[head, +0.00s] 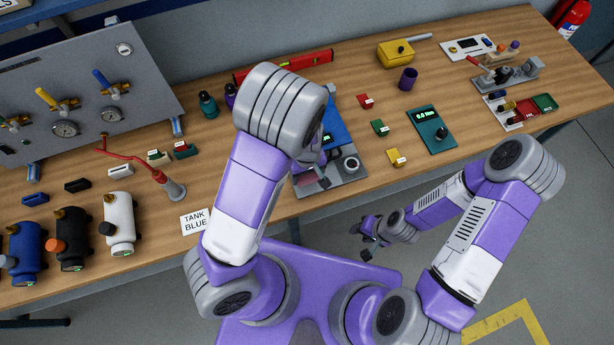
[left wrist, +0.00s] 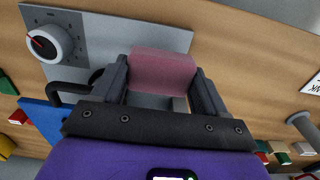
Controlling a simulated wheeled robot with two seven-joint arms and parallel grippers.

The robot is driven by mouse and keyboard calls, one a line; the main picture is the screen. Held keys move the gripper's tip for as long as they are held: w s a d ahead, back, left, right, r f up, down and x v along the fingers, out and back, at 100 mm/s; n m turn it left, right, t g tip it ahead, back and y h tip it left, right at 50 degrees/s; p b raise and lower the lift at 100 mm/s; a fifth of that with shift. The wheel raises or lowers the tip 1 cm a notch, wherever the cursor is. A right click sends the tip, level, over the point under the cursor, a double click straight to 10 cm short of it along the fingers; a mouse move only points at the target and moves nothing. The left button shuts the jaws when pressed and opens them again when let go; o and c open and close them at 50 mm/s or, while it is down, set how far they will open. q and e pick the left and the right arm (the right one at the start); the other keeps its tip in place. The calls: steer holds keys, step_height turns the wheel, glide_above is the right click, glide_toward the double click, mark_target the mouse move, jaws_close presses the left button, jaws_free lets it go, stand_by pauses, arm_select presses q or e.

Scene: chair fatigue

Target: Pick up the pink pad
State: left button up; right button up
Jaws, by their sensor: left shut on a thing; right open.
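The pink pad (left wrist: 163,73) is a small block with a rounded edge, held between the two fingers of my left gripper (left wrist: 161,80) in the left wrist view. The fingers touch or nearly touch its two sides. In the head view my left gripper (head: 313,180) is mostly covered by its own arm, over a grey plate device (head: 335,190) near the table's front edge. My right gripper (head: 370,240) is open and empty, off the front of the table.
The grey device carries a round knob (head: 351,164) and a blue part (head: 337,122). Small red, green and yellow blocks and a teal meter (head: 431,129) lie to its right. A red lamp-like stand (head: 173,189) and a "TANK BLUE" card (head: 195,222) are to its left.

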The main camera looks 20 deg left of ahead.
arm_select(q)
step_height(320, 180, up, 13)
steer(key=p, duration=0.2)
steer(key=shift+r+p, duration=0.1)
steer(key=shift+p, duration=0.3)
